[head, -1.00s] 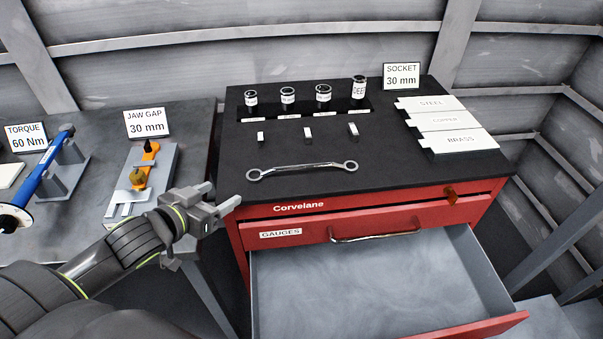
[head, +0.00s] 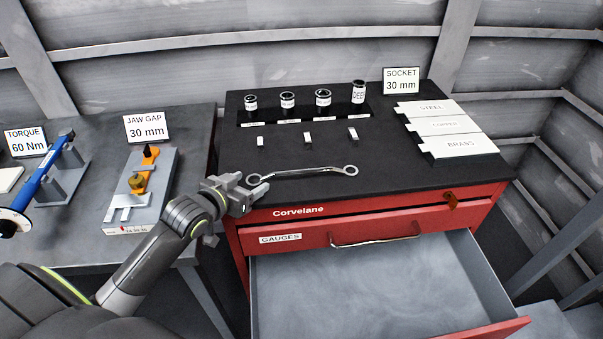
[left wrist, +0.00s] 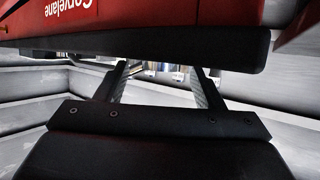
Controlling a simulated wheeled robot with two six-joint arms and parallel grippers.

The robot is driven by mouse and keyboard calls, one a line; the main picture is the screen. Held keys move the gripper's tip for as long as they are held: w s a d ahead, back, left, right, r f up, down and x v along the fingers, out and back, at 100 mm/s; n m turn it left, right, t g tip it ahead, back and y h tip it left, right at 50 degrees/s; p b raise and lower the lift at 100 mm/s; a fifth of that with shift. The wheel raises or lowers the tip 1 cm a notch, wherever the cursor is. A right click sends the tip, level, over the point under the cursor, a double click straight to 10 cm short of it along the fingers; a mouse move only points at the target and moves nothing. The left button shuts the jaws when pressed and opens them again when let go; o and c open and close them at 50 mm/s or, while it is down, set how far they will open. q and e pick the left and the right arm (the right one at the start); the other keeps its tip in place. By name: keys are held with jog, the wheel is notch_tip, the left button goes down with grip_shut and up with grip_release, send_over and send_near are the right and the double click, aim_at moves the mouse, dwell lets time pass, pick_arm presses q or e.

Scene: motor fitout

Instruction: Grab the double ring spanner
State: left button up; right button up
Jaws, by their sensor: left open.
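The double ring spanner (head: 305,172) is a chrome bar with a ring at each end. It lies flat across the front part of the red cabinet's black top. My left gripper (head: 262,188) is open and empty at the front left edge of that top, close to the spanner's left ring. My right gripper is not in view.
Sockets stand in a black rack (head: 302,115) at the back of the cabinet top, with small blocks before it. White labelled plates (head: 440,128) lie at the right. An open, empty drawer (head: 370,290) juts out below. A left bench (head: 85,205) holds a torque wrench (head: 42,178).

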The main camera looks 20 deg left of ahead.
pick_arm(q)
jog(key=shift+c, duration=0.4)
jog(key=c, duration=1.2)
jog(key=shift+r, duration=0.15)
